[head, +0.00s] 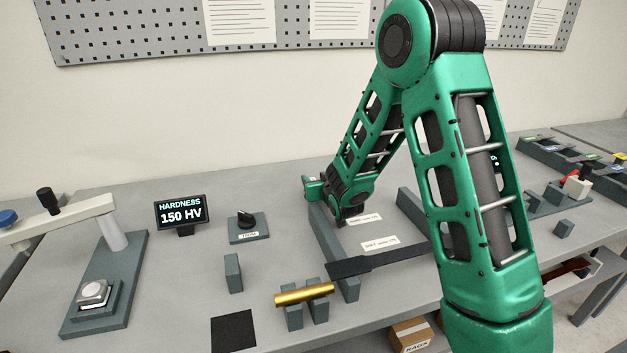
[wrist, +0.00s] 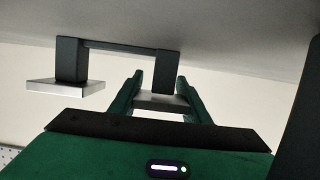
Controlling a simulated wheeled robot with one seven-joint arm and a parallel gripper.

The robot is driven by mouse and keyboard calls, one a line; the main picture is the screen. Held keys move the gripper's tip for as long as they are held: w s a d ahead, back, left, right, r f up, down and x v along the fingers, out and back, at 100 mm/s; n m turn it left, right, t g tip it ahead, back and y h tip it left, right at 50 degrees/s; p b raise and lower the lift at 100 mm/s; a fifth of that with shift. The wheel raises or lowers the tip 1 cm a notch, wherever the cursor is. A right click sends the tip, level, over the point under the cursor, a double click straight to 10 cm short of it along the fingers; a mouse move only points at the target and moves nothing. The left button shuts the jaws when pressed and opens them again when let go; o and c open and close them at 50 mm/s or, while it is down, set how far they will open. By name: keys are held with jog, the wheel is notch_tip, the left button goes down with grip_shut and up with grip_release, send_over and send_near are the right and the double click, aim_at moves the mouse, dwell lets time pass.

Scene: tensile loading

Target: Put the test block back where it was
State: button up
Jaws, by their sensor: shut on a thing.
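In the wrist view, which shows the bench upside down, a flat silver-grey block (wrist: 160,103) sits between the two green fingers of my gripper (wrist: 159,82). I take it to be the test block. It lines up with the end of a dark post (wrist: 166,68); I cannot tell whether it touches. A second flat silver piece (wrist: 65,88) is on the end of another dark post (wrist: 70,58) to the left. A dark bar joins the posts.
The hardness tester (head: 110,260) is at left with a silver piece (head: 93,293) on its stage. A display (head: 181,212) reads 150 HV. A brass cylinder (head: 304,294) rests across two small blocks. Dark rails (head: 330,240) stand near my arm. Bench space near the dark mat (head: 233,331) is mostly clear.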

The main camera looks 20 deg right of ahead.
jog(key=shift+s+f, duration=0.1)
jog(key=shift+f, duration=0.05)
jog(key=o, duration=1.3)
jog(key=shift+f, duration=0.15)
jog(key=shift+s, duration=0.1)
jog(key=shift+r, duration=0.2)
jog(key=v, duration=0.8)
jog(key=r+v, duration=0.1)
jog(key=v, duration=0.3)
